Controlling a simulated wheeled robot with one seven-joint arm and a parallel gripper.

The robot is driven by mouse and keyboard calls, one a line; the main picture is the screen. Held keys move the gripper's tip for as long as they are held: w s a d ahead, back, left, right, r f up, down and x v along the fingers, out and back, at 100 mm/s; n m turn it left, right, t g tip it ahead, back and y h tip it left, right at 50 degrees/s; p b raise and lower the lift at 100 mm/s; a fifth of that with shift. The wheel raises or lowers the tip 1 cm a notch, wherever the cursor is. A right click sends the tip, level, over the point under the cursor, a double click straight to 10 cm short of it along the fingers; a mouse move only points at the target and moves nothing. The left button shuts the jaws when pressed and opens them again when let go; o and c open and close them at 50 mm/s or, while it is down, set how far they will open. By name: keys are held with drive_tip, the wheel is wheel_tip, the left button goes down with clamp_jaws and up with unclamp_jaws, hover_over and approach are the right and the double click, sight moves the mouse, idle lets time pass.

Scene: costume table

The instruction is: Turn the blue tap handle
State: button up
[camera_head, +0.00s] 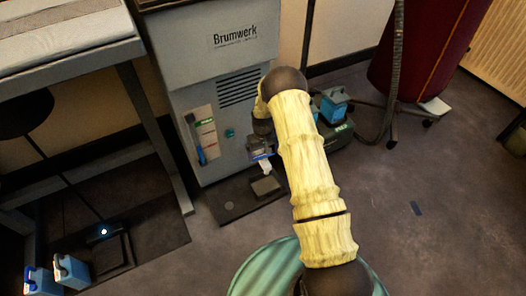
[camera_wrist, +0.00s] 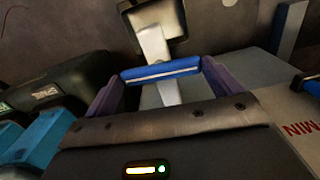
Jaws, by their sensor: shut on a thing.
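The blue tap handle (camera_wrist: 160,71) is a short blue bar with a pale stripe, spanning between my gripper's purple fingers in the wrist view. My gripper (camera_wrist: 164,75) is shut on it, one finger at each end. A white spout-like piece (camera_wrist: 158,55) shows behind and below the bar. In the head view my gripper (camera_head: 262,152) is at the front of the grey Brumwerk machine (camera_head: 220,90), low down, with a bit of blue and the white piece (camera_head: 265,168) just below it. My arm hides part of the machine's right side.
A small dark block (camera_head: 266,186) lies on a dark mat below the tap. A dark green case with blue containers (camera_head: 334,105) stands to the right. Blue jugs (camera_head: 70,270) stand at lower left. Right floor is mostly clear.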

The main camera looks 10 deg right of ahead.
drive_tip(key=m+p, duration=0.3)
drive_tip(key=shift+r, duration=0.2)
drive_tip(key=m+p, duration=0.2)
drive_tip(key=m, duration=0.2)
drive_tip(key=m+p, duration=0.1)
drive_tip(key=m, duration=0.2)
drive_tip(key=shift+m, duration=0.4)
drive_tip(key=m+p, duration=0.1)
drive_tip(key=m, duration=0.3)
drive_tip(key=shift+f, duration=0.15)
drive_tip(key=shift+d, duration=0.1)
drive_tip(key=o, duration=0.7)
